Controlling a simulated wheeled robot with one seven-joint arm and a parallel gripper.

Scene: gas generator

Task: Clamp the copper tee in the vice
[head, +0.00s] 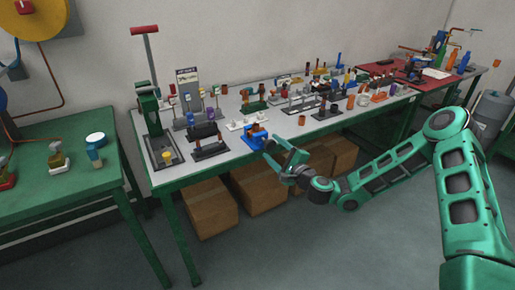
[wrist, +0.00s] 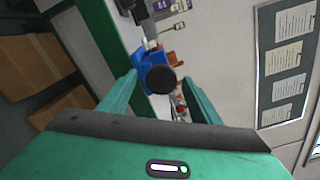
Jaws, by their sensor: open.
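The blue vice (head: 254,139) stands at the front edge of the grey-topped bench, and it also shows in the wrist view (wrist: 150,58). A copper-brown piece (wrist: 176,58), which looks like the copper tee, is at the vice; I cannot tell whether the jaws hold it. A round black part (wrist: 161,79), seen end-on and apparently the vice's screw end or handle, faces my gripper. My gripper (head: 275,152) is just in front of the vice. In the wrist view its two fingers stand apart on either side of the black part, with no visible contact.
The bench (head: 178,182) carries several fittings and stands behind and right of the vice. A green press with a red handle (head: 145,32) stands at the bench's left end. Cardboard boxes (head: 205,207) lie underneath. A green table (head: 60,190) is at left. The floor in front is clear.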

